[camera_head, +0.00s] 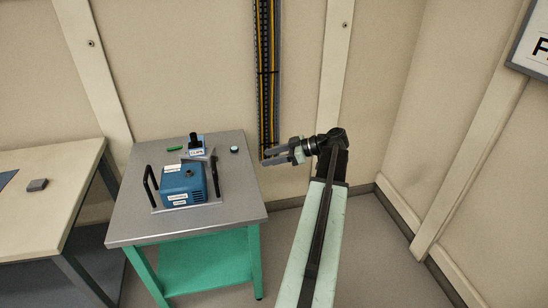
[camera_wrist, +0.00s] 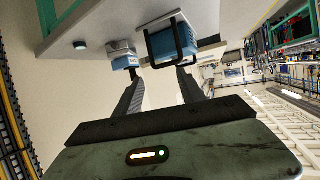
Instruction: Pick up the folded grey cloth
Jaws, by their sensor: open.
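A small flat grey block (camera_head: 37,185), which may be the folded grey cloth, lies on the cream table at the left; its texture is too small to make out. My gripper (camera_head: 271,156) is open and empty, held out to the right of the metal table and pointing left. It is far from the grey block. The wrist view shows its two dark fingers (camera_wrist: 160,76) apart, with nothing between them. I cannot see the grey block in the wrist view.
A metal-topped table (camera_head: 145,225) with green legs stands between my gripper and the cream table (camera_head: 35,225). It holds a blue box (camera_head: 180,184) with black handles, a labelled clips box (camera_head: 197,152), a green item (camera_head: 174,149) and a small round item (camera_head: 234,149). Walls stand behind and right.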

